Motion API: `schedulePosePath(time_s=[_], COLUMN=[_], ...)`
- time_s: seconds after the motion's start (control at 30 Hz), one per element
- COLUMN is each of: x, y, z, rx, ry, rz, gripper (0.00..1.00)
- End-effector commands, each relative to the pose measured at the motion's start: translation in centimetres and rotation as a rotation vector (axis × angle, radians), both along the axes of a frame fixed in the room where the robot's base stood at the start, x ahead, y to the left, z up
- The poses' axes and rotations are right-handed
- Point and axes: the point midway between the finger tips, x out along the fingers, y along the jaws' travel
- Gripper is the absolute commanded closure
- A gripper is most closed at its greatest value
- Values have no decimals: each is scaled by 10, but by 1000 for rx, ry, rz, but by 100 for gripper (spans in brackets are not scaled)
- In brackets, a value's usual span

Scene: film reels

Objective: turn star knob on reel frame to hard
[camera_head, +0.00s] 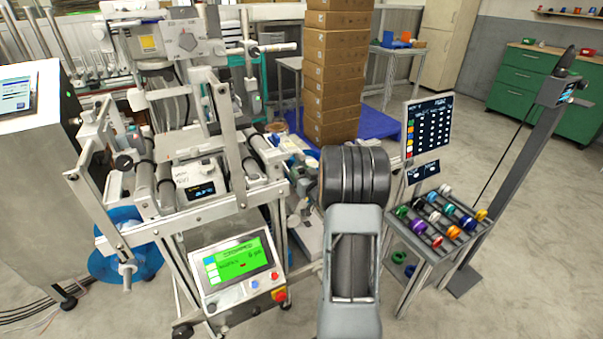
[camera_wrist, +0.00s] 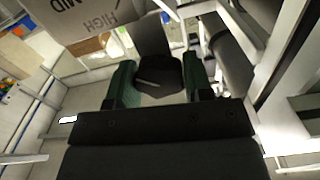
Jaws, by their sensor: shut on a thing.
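My gripper (camera_wrist: 158,92) shows in the wrist view, its two green-padded fingers on either side of a dark, angular star knob (camera_wrist: 158,70). The fingers are shut on it. A grey plate (camera_wrist: 85,17) at the upper left of that view bears the words MID and HIGH; I see no word "hard". In the head view, my arm stands in the middle foreground and my gripper cannot be made out. The metal reel frame (camera_head: 232,135) stands to the left of my arm.
A green-lit control screen (camera_head: 238,258) is at the frame's front. A cart (camera_head: 440,245) with coloured reels and a display panel (camera_head: 427,125) stand right of my arm. Stacked cartons (camera_head: 333,75) rise behind. Open floor lies at the far right.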

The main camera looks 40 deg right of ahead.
Motion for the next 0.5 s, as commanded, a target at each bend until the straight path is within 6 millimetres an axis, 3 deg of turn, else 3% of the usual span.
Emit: schedulePosePath(time_s=[0.17, 0.43, 0.47, 0.5], x=[0, 0, 0, 0], y=[0, 0, 0, 0], z=[0, -1, -1, -1], rx=[95, 100, 100, 99], ry=[-11, -13, -13, -13], rz=[0, 0, 0, 0], gripper=[77, 77, 52, 49])
